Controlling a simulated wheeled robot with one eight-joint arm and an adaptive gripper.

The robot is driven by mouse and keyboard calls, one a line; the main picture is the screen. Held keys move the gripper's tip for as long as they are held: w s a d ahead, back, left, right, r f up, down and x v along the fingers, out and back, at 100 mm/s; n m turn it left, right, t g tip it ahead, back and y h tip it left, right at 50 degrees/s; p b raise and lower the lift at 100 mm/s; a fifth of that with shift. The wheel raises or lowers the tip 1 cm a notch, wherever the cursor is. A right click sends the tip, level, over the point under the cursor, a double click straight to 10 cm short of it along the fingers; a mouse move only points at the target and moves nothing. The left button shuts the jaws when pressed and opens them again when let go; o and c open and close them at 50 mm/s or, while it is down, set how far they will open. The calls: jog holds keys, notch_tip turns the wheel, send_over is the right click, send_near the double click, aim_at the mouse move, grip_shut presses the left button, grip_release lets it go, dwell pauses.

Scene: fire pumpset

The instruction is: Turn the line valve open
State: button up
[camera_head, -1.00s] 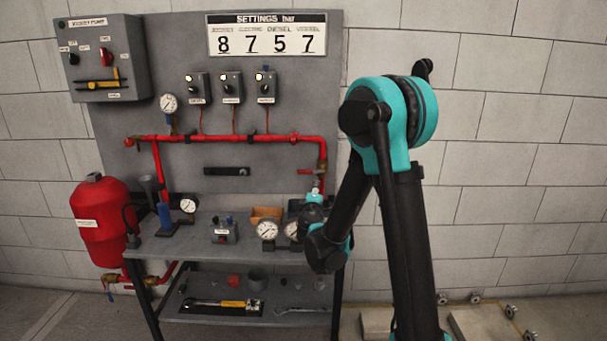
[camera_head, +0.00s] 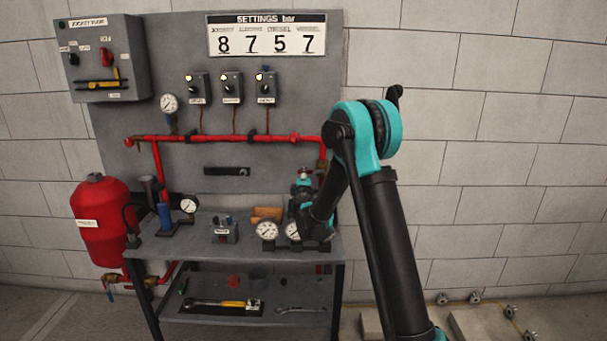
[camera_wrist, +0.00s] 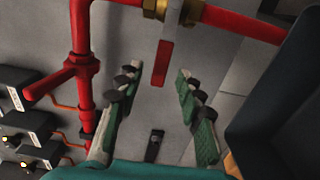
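The line valve is a brass body (camera_head: 321,166) with a red lever at the right end of the red pipe. My arm partly covers it in the head view. In the wrist view its brass fittings (camera_wrist: 154,8) are at the top and the red lever (camera_wrist: 163,63) hangs down. My gripper (camera_wrist: 159,70) is open, and the lever appears between its two fingertips. I cannot tell whether the lever is inside the grasp or beyond it; no contact shows. In the head view my gripper (camera_head: 303,182) is just below the lever.
The red pipe (camera_head: 225,138) runs along the grey panel (camera_head: 230,108). Pressure gauges (camera_head: 267,230) stand on the bench below my gripper. Three switch boxes (camera_head: 231,87) are higher up. A black slotted plate (camera_head: 227,171) is on the panel left of the valve.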

aim_at(310, 172)
jog(key=shift+w, duration=2.2)
grip_shut()
